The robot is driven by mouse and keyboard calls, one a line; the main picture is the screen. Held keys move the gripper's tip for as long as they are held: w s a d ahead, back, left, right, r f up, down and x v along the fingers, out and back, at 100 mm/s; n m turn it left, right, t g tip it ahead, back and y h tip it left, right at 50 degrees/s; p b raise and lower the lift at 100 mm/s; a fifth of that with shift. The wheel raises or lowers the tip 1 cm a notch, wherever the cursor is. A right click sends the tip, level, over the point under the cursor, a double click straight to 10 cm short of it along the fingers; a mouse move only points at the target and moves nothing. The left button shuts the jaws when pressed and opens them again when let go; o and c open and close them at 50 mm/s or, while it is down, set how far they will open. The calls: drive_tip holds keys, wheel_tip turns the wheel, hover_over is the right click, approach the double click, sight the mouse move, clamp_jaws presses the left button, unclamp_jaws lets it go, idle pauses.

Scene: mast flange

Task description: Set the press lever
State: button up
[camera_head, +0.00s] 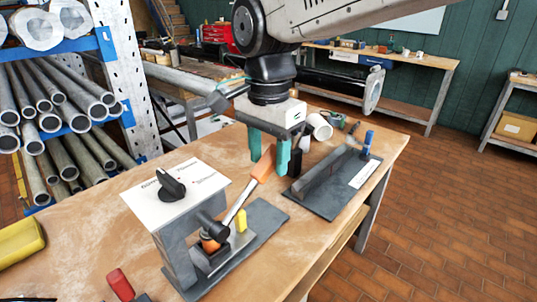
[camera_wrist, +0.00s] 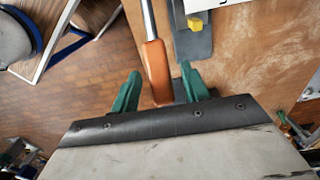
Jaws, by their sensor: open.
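The press lever is a metal rod with an orange handle (camera_head: 263,163), tilted up to the right from an orange-ringed pivot (camera_head: 211,243) on the press (camera_head: 176,252). A yellow block (camera_head: 240,220) sits by the rod. My gripper (camera_head: 270,160) is open, its green fingers pointing down at the handle's upper end. In the wrist view the orange handle (camera_wrist: 156,70) lies between the spread fingers (camera_wrist: 160,85), with gaps on both sides. Contact is not visible.
A second dark plate (camera_head: 335,190) with a grey bar and blue-topped part stands right of my gripper. A white cup (camera_head: 320,126) is behind it. A red-handled tool (camera_head: 121,284) lies at the front. A pipe rack (camera_head: 131,70) borders the table's left. Bare tabletop (camera_head: 300,240) lies front right.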

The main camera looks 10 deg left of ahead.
drive_tip(key=shift+f, duration=0.2)
clamp_jaws()
drive_tip(key=shift+r, duration=0.1)
